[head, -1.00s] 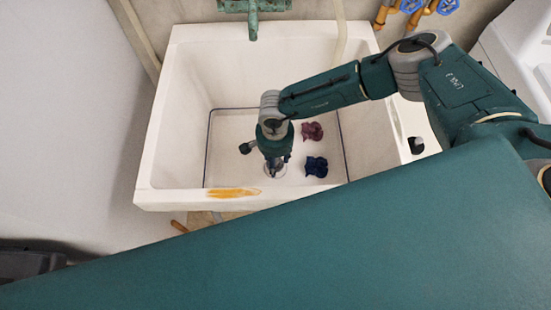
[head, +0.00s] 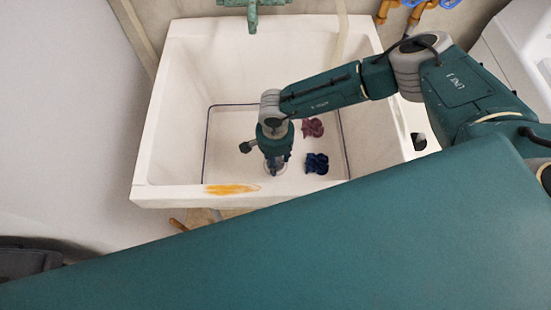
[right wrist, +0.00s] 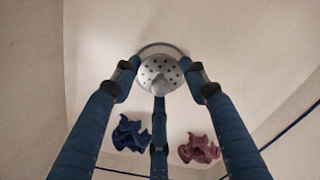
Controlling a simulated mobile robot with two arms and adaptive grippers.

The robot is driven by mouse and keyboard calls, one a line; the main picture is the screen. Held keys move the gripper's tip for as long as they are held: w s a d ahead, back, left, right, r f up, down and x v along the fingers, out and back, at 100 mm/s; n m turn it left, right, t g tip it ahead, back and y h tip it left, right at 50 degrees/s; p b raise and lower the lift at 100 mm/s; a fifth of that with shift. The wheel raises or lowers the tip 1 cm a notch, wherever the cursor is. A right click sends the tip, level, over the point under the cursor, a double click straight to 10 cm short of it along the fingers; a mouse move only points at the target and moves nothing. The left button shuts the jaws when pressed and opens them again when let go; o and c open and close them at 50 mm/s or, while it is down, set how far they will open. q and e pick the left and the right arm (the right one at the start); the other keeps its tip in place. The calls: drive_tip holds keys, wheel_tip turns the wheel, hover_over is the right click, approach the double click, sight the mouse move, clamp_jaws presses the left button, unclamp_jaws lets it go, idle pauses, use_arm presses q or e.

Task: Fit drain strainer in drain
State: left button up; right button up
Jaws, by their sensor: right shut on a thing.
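The strainer (right wrist: 158,74) is a small pale metal dome with dark holes, seen in the right wrist view. My right gripper (right wrist: 159,82) is shut on it, with blue fingers around it. The drain (right wrist: 160,46) shows as a round rim just behind the strainer, which covers most of it. I cannot tell whether the strainer touches the drain or is seated in it. In the head view my right gripper (head: 275,168) points down low in the sink (head: 180,125), near its front, and hides the strainer. My left gripper is not in view.
A dark blue crumpled cloth (head: 316,163) and a dark red one (head: 313,127) lie on the sink floor right of the gripper. A green tap (head: 252,12) is at the back. The sink walls surround the arm; the left floor is clear.

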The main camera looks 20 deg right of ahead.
drive_tip(key=shift+f+b, duration=0.35)
drive_tip(key=o, duration=1.1)
drive_tip(key=shift+r, duration=0.2)
wheel_tip(320, 180, up, 12)
drive_tip(key=shift+f, duration=0.15)
